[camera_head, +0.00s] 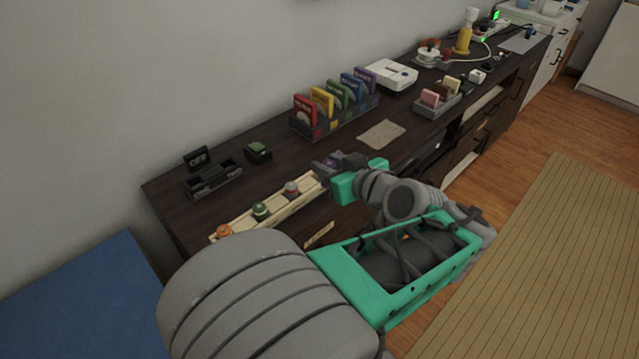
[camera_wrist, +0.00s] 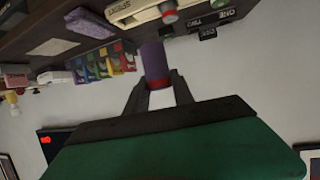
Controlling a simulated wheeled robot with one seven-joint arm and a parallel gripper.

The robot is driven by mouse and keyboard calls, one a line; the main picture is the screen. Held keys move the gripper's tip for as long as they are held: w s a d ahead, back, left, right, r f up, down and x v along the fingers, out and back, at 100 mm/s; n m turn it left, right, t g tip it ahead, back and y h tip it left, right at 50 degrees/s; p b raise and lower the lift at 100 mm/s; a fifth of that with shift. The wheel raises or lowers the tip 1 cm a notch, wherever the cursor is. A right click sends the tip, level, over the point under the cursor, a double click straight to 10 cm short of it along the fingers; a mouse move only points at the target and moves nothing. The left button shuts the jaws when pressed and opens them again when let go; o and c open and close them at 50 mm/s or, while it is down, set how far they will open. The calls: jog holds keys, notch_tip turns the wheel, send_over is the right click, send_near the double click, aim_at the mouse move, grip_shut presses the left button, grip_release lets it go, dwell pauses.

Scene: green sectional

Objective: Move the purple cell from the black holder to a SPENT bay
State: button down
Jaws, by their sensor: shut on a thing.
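The purple cell (camera_wrist: 153,60), with a red band and a pale end, is gripped between the two dark fingers of my gripper (camera_wrist: 160,88) in the wrist view. In the head view my gripper (camera_head: 331,168) is by the right end of the cream rack (camera_head: 285,206) at the dresser's front edge. The rack, whose SPENT lettering shows in the wrist view (camera_wrist: 128,10), carries an orange cell (camera_head: 224,230), a green cell (camera_head: 261,210) and a grey-and-red cell (camera_head: 292,188). The black holder (camera_head: 212,182) stands behind the rack, apart from my gripper. My arm hides part of the rack's front.
On the dark dresser, a small black box with a green top (camera_head: 258,151), a tray of coloured cases (camera_head: 334,124), a tan cloth (camera_head: 381,135) and a grey organiser (camera_head: 437,107) stand near. A white device (camera_head: 391,75) is farther back. Dresser top behind the rack is partly clear.

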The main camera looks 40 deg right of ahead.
jog(key=w+d+f, duration=0.2)
jog(key=w+f, duration=0.1)
jog(key=w+d+f+b, duration=0.1)
jog(key=w+d+f, duration=0.1)
jog(key=w+f, duration=0.1)
jog(key=w+d+f, duration=0.2)
jog(key=w+d, duration=0.1)
jog(key=w, duration=0.1)
jog(key=shift+w+f, duration=0.25)
jog(key=shift+f, duration=0.15)
jog(key=shift+w+f, duration=0.15)
jog(key=shift+f, duration=0.1)
jog(key=shift+w+d+f+b, duration=0.1)
jog(key=shift+f+b, duration=0.1)
jog(key=shift+f, duration=0.65)
jog(key=shift+d+f+b, duration=0.1)
jog(key=shift+f+b, duration=0.05)
jog(key=shift+f, duration=0.65)
jog(key=shift+f, duration=0.1)
jog(key=shift+f+b, duration=0.15)
jog(key=shift+b, duration=0.15)
jog(key=c, duration=1.1)
grip_release()
